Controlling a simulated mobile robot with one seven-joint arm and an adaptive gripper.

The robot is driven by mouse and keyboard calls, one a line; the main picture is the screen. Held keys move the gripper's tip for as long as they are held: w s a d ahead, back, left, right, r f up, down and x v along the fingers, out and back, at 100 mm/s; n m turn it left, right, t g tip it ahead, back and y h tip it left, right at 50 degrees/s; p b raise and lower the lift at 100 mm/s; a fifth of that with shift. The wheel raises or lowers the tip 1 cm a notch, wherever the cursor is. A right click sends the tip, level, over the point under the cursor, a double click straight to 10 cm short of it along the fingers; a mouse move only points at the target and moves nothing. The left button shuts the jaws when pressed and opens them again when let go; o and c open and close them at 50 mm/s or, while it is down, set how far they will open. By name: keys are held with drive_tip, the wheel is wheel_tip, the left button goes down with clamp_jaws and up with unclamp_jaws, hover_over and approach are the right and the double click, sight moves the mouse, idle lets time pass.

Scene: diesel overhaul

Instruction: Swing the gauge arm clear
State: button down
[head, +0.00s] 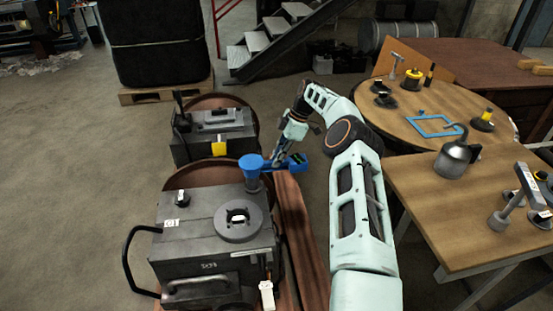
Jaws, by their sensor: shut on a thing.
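The blue gauge arm (272,166) reaches to the right from a round blue hub on a post (254,181). The post stands at the back right corner of the dark grey metal block (175,245). The arm's outer end is a wider blue part (299,164) with a dark face, beyond the block's right edge. My gripper (277,163) is down at the gauge arm, between hub and outer end, and is shut on it. Its fingertips are small and partly hidden. A grey ring with a central hole (238,237) on the block's top has nothing above it.
A second dark metal box (193,147) with a yellow tag stands behind the block. A round wooden table (400,115) with tools and a rectangular table (425,200) with an oil can stand at right. Floor at left is clear.

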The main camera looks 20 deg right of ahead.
sight(285, 160)
drive_tip(key=c, duration=1.9)
unclamp_jaws()
drive_tip(key=v, duration=0.7)
drive_tip(key=shift+d+r, duration=0.1)
drive_tip(key=shift+r, duration=0.1)
